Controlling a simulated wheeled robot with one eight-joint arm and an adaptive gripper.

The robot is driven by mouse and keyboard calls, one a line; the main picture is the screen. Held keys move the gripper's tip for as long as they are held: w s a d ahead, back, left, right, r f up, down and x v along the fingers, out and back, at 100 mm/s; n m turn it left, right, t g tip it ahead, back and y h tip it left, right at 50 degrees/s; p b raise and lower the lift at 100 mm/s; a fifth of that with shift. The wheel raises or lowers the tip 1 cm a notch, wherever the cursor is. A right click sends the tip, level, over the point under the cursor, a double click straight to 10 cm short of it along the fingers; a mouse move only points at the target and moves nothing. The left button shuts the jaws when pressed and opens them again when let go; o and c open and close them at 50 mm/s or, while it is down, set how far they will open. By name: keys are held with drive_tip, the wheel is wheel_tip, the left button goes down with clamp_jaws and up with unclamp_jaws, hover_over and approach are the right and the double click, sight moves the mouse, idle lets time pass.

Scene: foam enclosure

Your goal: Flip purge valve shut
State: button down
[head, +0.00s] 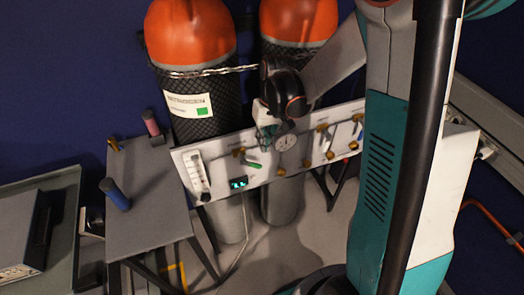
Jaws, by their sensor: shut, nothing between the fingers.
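A white valve panel (215,181) stands in front of two gas cylinders. It carries several small brass valves; one with a green lever (253,165) is left of the round gauge (286,142), and others (323,128) are to its right. The labels are too small to read, so I cannot tell which is the purge valve. My gripper (267,137) is shut and empty in front of the panel's upper edge, between the green-lever valve and the gauge. Whether it touches anything is unclear. My arm hides part of the panel's right end.
Orange-topped cylinders (190,35) stand behind the panel, wrapped in mesh and held by a chain (212,70). A flowmeter (198,174) and a green-lit display (238,183) are on the panel's left. A grey table (150,225) with blue and pink rolls stands left.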

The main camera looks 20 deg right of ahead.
drive_tip(key=r, duration=0.5)
drive_tip(key=shift+d+r, duration=0.4)
